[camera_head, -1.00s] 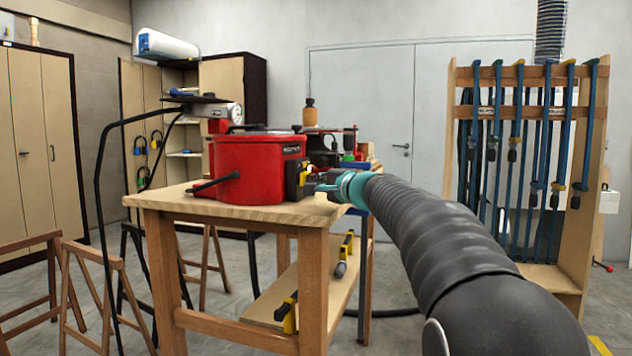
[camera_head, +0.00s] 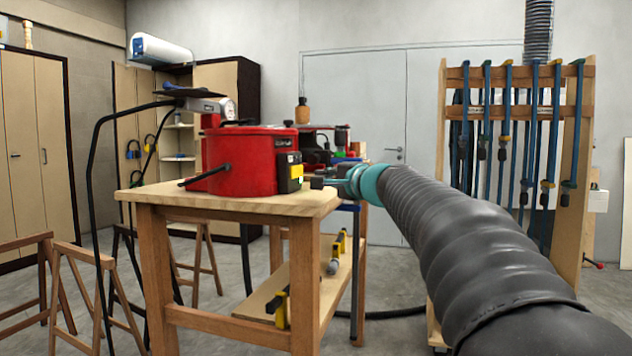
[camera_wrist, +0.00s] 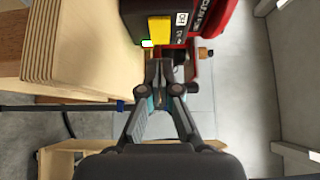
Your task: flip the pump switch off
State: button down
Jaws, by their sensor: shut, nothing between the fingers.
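The red pump (camera_head: 240,160) stands on the wooden table (camera_head: 160,196). A black switch box (camera_head: 288,172) with a yellow label is on its right side. In the wrist view the box (camera_wrist: 135,15) and yellow label (camera_wrist: 160,30) are at the top. A small lit green patch (camera_wrist: 147,43) shows at the box's lower edge; the switch lever's position cannot be made out. My gripper (camera_head: 318,183) is shut and empty, just right of the box with a small gap. In the wrist view my gripper's fingertips (camera_wrist: 160,68) are together below the box.
The table's edge (camera_wrist: 85,45) is close left of my gripper in the wrist view. Clamps lie on the table's lower shelf (camera_head: 305,290). A clamp rack (camera_head: 440,180) stands at the right. Wooden trestles (camera_head: 75,290) stand at the left.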

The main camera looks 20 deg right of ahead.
jog(key=v, duration=0.2)
jog(key=a+v, duration=0.1)
jog(key=v, duration=0.2)
jog(key=shift+s+b, duration=0.1)
jog(key=shift+b, duration=0.25)
jog(key=shift+a, duration=0.1)
jog(key=s+a+f+n+g+h, duration=0.1)
jog(key=s+a+f+n+g, duration=0.35)
jog(key=s+f, duration=0.5)
jog(key=s+a+f+n+g, duration=0.35)
jog(key=s+a+f, duration=0.25)
jog(key=s+f, duration=0.3)
jog(key=s+d+f+n+g+h, duration=0.1)
jog(key=s+d+f+n+h, duration=0.1)
jog(key=s+f, duration=0.6)
jog(key=s+d+f+n+g+h+p, duration=0.1)
jog(key=s+f+n, duration=0.3)
jog(key=s+f, duration=0.4)
jog(key=shift+s+d+f+g+h, duration=0.25)
jog(key=shift+d+f+g+h, duration=0.25)
jog(key=shift+f+g+h, duration=0.35)
